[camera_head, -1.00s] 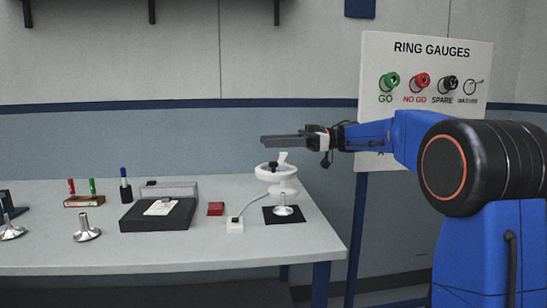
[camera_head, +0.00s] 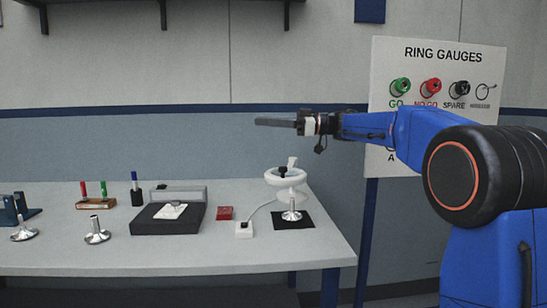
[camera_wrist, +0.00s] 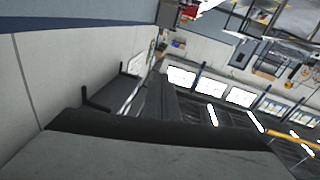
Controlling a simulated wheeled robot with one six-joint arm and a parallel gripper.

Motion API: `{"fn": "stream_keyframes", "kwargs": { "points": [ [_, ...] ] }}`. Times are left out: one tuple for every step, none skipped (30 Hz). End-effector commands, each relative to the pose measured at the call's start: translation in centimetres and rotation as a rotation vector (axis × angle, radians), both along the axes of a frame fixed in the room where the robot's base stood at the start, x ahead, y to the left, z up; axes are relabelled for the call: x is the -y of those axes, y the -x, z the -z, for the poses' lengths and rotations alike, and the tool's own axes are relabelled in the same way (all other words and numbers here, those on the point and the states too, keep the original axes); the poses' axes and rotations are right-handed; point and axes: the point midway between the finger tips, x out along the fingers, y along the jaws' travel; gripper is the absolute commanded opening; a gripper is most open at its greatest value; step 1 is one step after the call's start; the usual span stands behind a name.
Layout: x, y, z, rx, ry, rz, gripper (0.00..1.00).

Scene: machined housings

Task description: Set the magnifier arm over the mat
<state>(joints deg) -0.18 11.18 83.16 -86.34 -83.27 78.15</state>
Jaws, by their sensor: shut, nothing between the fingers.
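The magnifier (camera_head: 287,181) is a white ring-shaped head with a black knob and a short upright tab, at the back right of the table. A dark mat (camera_head: 280,225) lies in front of it, with a shiny flared metal part (camera_head: 291,214) standing on it. The head appears behind the mat; how far it overhangs the mat I cannot tell. My gripper (camera_head: 258,121) is shut and empty, pointing left in the air, above the magnifier and apart from it. Grey and dark gripper surfaces (camera_wrist: 150,150) fill the bottom of the wrist view; the magnifier is not seen there.
Metal parts (camera_head: 97,234) and a marker rack (camera_head: 96,203) are farther left. The ring gauge board (camera_head: 425,60) stands behind my arm.

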Motion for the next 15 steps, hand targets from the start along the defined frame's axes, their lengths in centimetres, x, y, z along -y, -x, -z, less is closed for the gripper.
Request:
{"fn": "stream_keyframes", "kwargs": {
  "points": [
    [-1.2, -1.3, -1.0, 0.026, -0.014, 0.057, 0.0],
    [-1.7, -2.2, -1.6, 0.042, -0.021, 0.097, 0.0],
    [-2.4, -3.4, -2.4, 0.06, -0.032, 0.15, 0.0],
    [-2.9, -4.2, -3.0, 0.074, -0.039, 0.19, 0.0],
    [-3.3, -5.1, -3.7, 0.085, -0.047, 0.229, 0.0],
    [-3.8, -6.1, -4.4, 0.1, -0.055, 0.282, 0.0],
    [-4.0, -6.9, -5.0, 0.109, -0.062, 0.322, 0.0],
    [-4.4, -7.6, -5.5, 0.118, -0.068, 0.362, 0.0],
    [-4.6, -8.6, -6.3, 0.127, -0.076, 0.415, 0.0],
    [-4.9, -9.2, -6.8, 0.134, -0.08, 0.454, 0.0],
    [-5.0, -9.9, -7.3, 0.137, -0.084, 0.493, 0.0],
    [-5.2, -10.7, -7.9, 0.143, -0.088, 0.546, 0.0],
    [-5.3, -11.2, -8.4, 0.145, -0.092, 0.585, 0.0],
    [-5.4, -11.8, -8.8, 0.147, -0.093, 0.624, 0.0],
    [-5.5, -12.4, -9.3, 0.146, -0.096, 0.675, 0.0]
  ]
}}
